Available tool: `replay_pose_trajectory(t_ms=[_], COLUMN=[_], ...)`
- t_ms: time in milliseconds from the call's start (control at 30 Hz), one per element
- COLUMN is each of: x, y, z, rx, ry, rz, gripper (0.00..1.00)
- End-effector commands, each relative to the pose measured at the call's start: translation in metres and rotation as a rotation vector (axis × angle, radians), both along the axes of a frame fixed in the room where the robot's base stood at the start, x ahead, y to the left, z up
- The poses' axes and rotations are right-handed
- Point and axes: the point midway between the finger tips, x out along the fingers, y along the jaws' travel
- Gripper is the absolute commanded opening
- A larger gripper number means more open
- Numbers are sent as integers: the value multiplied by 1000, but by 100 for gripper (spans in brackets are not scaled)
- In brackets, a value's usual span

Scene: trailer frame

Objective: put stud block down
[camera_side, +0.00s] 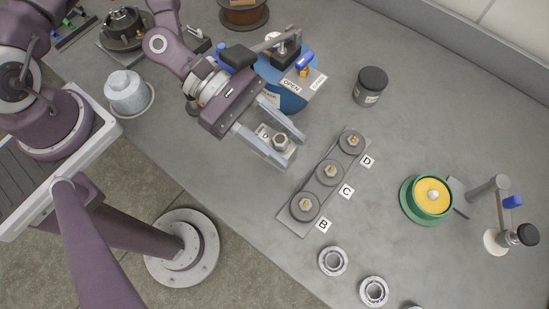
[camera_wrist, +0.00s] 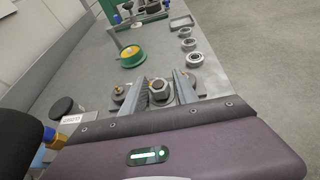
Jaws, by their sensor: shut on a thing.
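My gripper (camera_side: 282,143) is shut on a stud block, a small grey piece with a hex nut (camera_side: 281,141) on top. It is in the middle of the side view, up and left of a grey plate (camera_side: 291,222). The plate carries three round discs with brass-tipped studs, beside labels B, C and D. In the wrist view the held nut (camera_wrist: 159,91) shows between my two fingers. A label near the held block seems to read D. The block's underside is hidden, so I cannot tell whether it touches the table.
A blue round object (camera_side: 292,98) with an OPEN sign stands just behind my gripper. A dark jar (camera_side: 370,86) is at the upper right. A green dish with yellow inside (camera_side: 409,211) and several bearing rings (camera_side: 333,261) lie to the right. Grey table is free between jar and dish.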

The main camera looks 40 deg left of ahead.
Motion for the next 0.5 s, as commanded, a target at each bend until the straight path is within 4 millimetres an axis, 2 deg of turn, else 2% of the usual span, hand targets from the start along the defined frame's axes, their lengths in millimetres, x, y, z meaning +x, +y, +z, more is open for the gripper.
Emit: replay_pose_trajectory(t_ms=[167,400,500], x=[4,3,3], y=[0,0,0], z=[-3,-42,-49], rx=[0,0,1], ry=[20,23,21], rz=[-40,-42,-43], gripper=[0,0,0])
